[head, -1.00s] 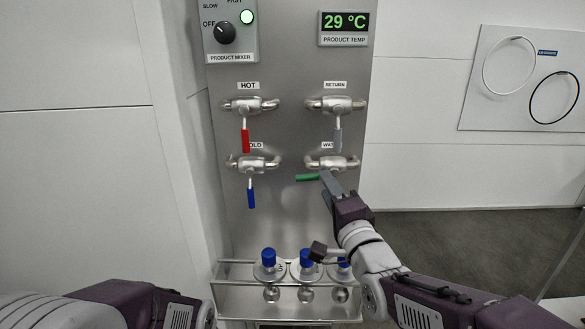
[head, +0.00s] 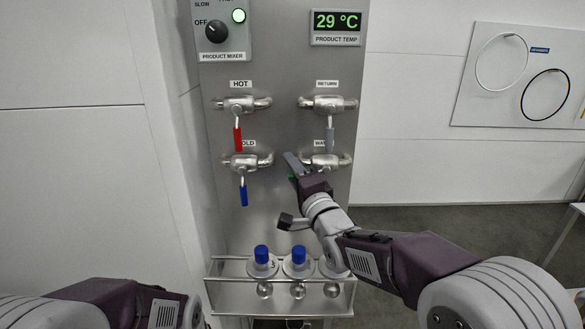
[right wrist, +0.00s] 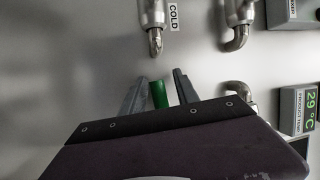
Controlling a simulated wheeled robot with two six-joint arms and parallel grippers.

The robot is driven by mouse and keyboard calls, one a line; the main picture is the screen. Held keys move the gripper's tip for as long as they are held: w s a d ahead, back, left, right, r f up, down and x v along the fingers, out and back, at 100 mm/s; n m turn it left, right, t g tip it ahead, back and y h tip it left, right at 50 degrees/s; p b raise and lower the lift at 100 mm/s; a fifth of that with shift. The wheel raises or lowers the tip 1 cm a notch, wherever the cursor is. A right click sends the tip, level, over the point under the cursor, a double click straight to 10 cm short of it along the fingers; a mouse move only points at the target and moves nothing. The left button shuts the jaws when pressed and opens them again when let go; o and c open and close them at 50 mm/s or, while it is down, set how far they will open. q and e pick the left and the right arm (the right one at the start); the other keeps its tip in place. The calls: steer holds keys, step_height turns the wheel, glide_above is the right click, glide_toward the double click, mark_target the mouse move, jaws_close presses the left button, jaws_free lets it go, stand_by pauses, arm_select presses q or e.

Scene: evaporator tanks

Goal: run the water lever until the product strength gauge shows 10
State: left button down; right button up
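The water lever belongs to the valve (head: 327,163) under the partly covered WATER label. Its green handle (head: 291,177) is mostly hidden behind my right gripper in the head view. In the right wrist view the green handle (right wrist: 158,95) stands between the two grey fingers, with a gap to the right finger. My right gripper (head: 291,163) is open around the handle's end; contact with the left finger is unclear. My left arm shows at the lower left of the head view, but its gripper is out of view. The product strength gauge is not in view.
The red HOT lever (head: 238,139), blue COLD lever (head: 243,195) and grey RETURN lever (head: 330,139) hang down nearby. A rack (head: 225,282) of blue-capped flasks (head: 262,258) stands below. The product temp display (head: 336,22) reads 29 °C. A green lamp (head: 239,15) is lit.

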jaws_close()
stand_by(1.4)
